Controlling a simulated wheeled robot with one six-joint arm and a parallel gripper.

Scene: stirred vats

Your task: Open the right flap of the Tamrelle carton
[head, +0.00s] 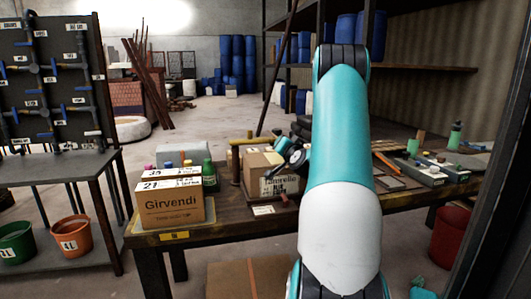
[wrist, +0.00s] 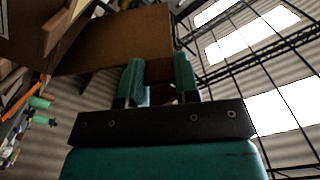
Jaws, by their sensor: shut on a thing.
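The Tamrelle carton (head: 283,187) is a brown box with a white, partly hidden label, standing on the bench behind my arm. My gripper (head: 283,146) is at the carton's top, and my arm hides the carton's right part. In the wrist view, brown cardboard (wrist: 120,42) reaches up to my teal fingers, and a darker brown piece lies between them. My gripper (wrist: 160,78) is shut on this piece, a flap of the carton. I cannot tell from the wrist view how far the flap is turned.
A Girvendi carton (head: 170,205) stands at the bench's left end, with a green bottle (head: 209,176) behind it. Tools and a grey tray (head: 424,173) lie on the right of the bench (head: 232,212). A dark post edges the right side.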

